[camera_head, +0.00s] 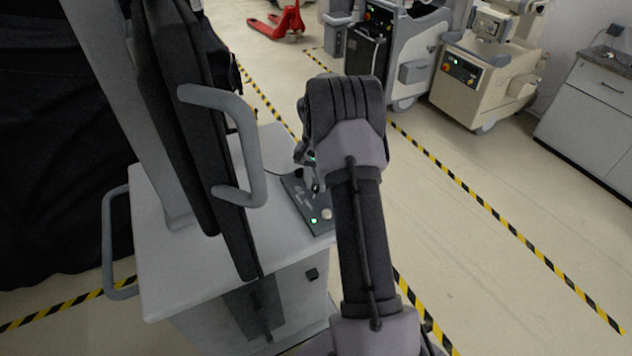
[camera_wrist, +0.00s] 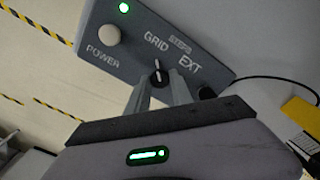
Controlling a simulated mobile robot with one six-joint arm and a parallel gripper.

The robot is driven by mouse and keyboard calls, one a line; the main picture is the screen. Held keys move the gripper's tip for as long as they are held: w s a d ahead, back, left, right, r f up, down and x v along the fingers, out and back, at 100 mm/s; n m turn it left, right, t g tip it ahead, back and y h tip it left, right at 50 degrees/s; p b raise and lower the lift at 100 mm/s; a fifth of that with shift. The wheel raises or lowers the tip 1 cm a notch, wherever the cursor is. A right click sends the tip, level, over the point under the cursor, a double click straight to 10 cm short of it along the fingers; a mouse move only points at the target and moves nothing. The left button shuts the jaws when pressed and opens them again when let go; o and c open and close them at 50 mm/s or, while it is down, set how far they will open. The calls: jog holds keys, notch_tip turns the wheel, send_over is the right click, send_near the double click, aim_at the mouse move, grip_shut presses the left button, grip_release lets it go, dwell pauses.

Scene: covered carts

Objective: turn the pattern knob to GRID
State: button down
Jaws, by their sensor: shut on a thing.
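The grey control panel (camera_wrist: 135,62) carries the labels GRID, STEPS and EXT around the pattern knob (camera_wrist: 159,76), a small dark knob with a white pointer line. The line points up in the wrist view, toward the GRID label (camera_wrist: 156,41). My gripper (camera_wrist: 160,84) has its two grey fingers on either side of the knob, shut on it. In the head view the panel (camera_head: 318,222) sits on the cart top, and my arm hides part of it; the knob cannot be made out there.
A pale POWER button (camera_wrist: 109,35) and a lit green lamp (camera_wrist: 124,7) are on the panel. The cart's grey handle (camera_head: 255,165) and dark screen stand close left of my arm. Other carts (camera_head: 480,80) are farther back; the floor at right is clear.

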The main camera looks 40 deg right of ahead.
jog(key=c, duration=1.1)
grip_release()
jog(key=shift+c, duration=0.2)
jog(key=shift+r, duration=0.1)
notch_tip(320, 180, up, 17)
jog(key=p, duration=0.3)
jog(key=shift+r+p, duration=0.2)
jog(key=shift+p, duration=0.2)
